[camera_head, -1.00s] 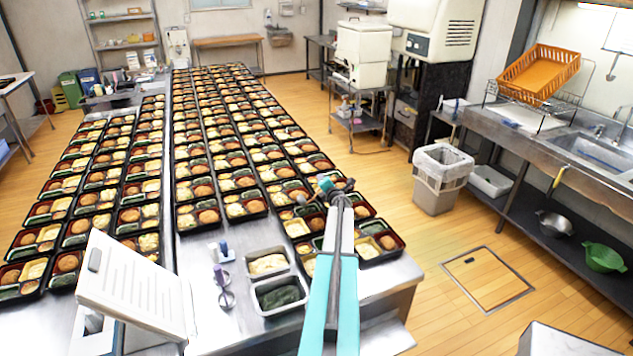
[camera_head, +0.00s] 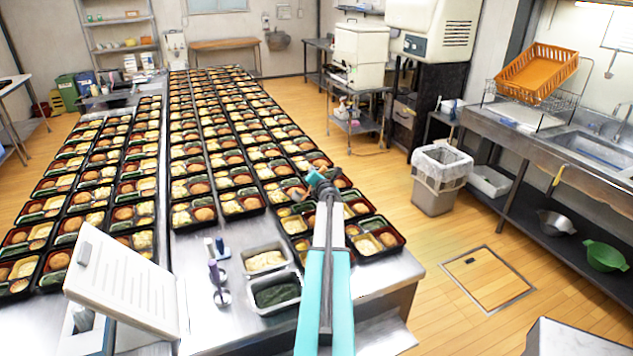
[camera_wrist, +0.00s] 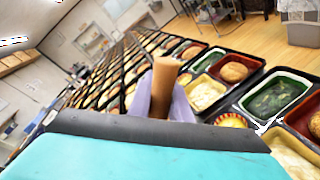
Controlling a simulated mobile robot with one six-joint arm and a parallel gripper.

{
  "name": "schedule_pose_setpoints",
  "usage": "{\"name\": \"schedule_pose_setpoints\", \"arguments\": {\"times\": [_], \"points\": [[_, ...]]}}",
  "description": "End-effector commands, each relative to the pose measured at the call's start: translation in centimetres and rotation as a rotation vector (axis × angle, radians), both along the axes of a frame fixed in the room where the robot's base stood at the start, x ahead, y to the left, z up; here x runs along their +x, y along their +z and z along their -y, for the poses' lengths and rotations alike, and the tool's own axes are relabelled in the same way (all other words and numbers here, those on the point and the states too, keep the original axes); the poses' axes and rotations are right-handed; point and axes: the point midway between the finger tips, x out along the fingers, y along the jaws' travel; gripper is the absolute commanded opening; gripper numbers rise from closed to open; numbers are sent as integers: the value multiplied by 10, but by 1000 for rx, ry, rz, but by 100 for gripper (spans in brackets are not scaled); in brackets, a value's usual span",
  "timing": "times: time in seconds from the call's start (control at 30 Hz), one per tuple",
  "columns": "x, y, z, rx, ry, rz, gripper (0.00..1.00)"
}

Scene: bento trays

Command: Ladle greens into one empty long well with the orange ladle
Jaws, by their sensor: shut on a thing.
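My gripper (camera_head: 318,180) is at the front right end of the tray rows, above the bento trays. In the wrist view its pale purple fingers (camera_wrist: 160,100) are shut on the brown-orange handle of the orange ladle (camera_wrist: 165,78). The ladle's bowl is hidden, so I cannot tell what it holds. A steel pan of dark greens (camera_head: 277,294) stands on the counter left of my arm. In the wrist view, a nearby tray has a long well of greens (camera_wrist: 276,97). I cannot make out which long well is empty.
A pan of pale food (camera_head: 265,261) sits behind the greens pan. Purple-handled utensils (camera_head: 217,275) stand left of it. A white panel device (camera_head: 125,285) is at front left. Filled trays (camera_head: 200,160) crowd the counter. The floor on the right is open around a bin (camera_head: 440,180).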

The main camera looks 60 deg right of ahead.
Motion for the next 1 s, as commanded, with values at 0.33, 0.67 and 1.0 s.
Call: {"name": "schedule_pose_setpoints", "arguments": {"times": [0.33,0.67,1.0], "points": [[8,7,-12,-114,2,-84,0],[17,20,-23,-230,1,-169,0],[27,27,-36,-351,2,-259,0]]}}
